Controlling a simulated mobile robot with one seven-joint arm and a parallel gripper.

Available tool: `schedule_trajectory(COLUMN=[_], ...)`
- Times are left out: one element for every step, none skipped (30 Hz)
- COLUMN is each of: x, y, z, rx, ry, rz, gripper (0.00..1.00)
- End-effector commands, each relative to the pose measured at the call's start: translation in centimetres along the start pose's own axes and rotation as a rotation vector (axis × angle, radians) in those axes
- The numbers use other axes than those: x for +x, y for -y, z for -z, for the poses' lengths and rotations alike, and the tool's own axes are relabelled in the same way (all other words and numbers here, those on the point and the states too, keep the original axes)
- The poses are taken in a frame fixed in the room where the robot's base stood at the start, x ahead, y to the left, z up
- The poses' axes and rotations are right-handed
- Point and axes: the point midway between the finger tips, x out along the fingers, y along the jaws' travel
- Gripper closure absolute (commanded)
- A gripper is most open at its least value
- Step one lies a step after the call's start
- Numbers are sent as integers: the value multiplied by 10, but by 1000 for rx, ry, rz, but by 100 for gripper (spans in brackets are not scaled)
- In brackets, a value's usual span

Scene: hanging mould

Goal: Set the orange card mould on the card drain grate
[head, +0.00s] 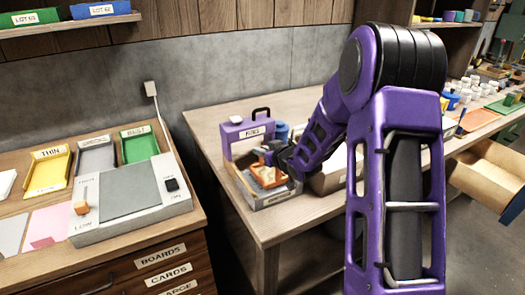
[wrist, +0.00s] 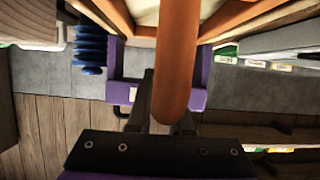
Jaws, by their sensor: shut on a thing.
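The orange card mould (head: 268,176) is a small orange frame with a pale middle, in the head view over a grey, open-topped tray (head: 272,199) on the middle bench. The tray has a label on its front that is too small to read; it is likely the card drain grate. I cannot tell whether the mould touches it. My gripper (head: 272,152) is at the mould's upper side. In the wrist view my gripper (wrist: 178,105) is shut on the mould's orange handle (wrist: 178,55), and part of its frame shows at the top. The gripper and mould hide much of the tray.
A purple labelled case (head: 246,131) stands behind the tray, with a blue object (head: 281,131) beside it. A grey device (head: 130,197) and coloured trays fill the left bench.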

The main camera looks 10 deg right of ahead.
Motion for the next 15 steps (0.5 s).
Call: schedule_trajectory(x=[0,0,0,0,0,0,0,0,1,1,1,1,2,2,2], y=[0,0,0,0,0,0,0,0,0,0,0,0,0,0,0], z=[0,0,0,0,0,0,-1,-1,-2,-2,-3,-3,-4,-4,-5], rx=[0,0,0,0,0,0,0,0,0,0,0,0,0,0,0], ry=[0,0,0,0,0,0,0,0,0,0,0,0,0,0,0], rz=[0,0,0,0,0,0,0,0,0,0,0,0,0,0,0], gripper=[100,100,100,100,100,100,100,100,100,100,100,100,100,100,100])
